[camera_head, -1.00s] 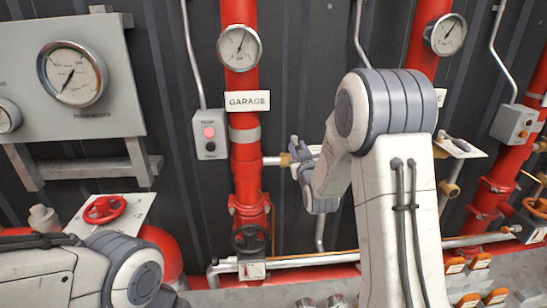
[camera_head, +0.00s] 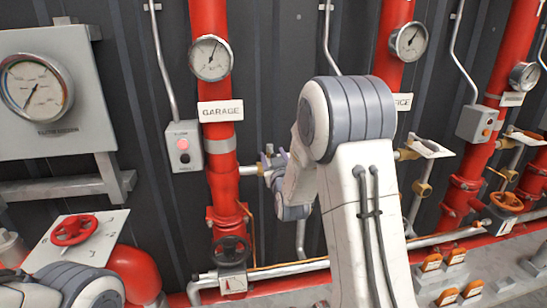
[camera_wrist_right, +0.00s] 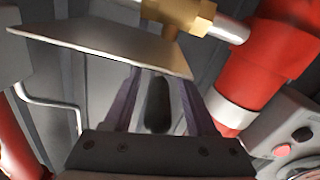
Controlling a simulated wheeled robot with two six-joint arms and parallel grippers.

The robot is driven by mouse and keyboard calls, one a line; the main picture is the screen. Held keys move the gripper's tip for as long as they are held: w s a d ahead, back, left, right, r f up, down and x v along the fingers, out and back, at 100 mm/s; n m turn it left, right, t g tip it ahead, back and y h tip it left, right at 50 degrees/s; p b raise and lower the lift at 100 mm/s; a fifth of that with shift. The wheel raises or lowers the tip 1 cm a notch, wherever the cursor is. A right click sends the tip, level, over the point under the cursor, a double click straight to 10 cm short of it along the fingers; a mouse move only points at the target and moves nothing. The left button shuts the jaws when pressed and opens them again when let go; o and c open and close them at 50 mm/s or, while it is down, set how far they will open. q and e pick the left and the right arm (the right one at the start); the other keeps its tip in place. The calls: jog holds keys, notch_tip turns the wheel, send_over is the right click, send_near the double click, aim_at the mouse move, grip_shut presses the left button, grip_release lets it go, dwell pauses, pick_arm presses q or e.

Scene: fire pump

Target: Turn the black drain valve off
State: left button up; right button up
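In the right wrist view, a black handle (camera_wrist_right: 157,104), which looks like the drain valve's lever, sits between the two purple fingers of my right gripper (camera_wrist_right: 163,82). Dark gaps show on both sides, so the fingers look open around it and not closed on it. A brass fitting (camera_wrist_right: 185,15) and a thin metal plate (camera_wrist_right: 105,48) are above it. In the head view, my right gripper (camera_head: 274,162) is beside the GARAGE pipe (camera_head: 222,180), at its side outlet. My arm hides most of that valve there. My left gripper is out of view.
A black handwheel (camera_head: 232,250) is low on the GARAGE pipe. A switch box (camera_head: 183,146) is left of the pipe and a gauge (camera_head: 211,58) above. A red handwheel (camera_head: 74,229) is at lower left. Similar red pipes stand to the right.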

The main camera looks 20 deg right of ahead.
jog(key=shift+s, duration=0.1)
jog(key=b+v, duration=0.6)
jog(key=v, duration=0.4)
jog(key=shift+s, duration=0.1)
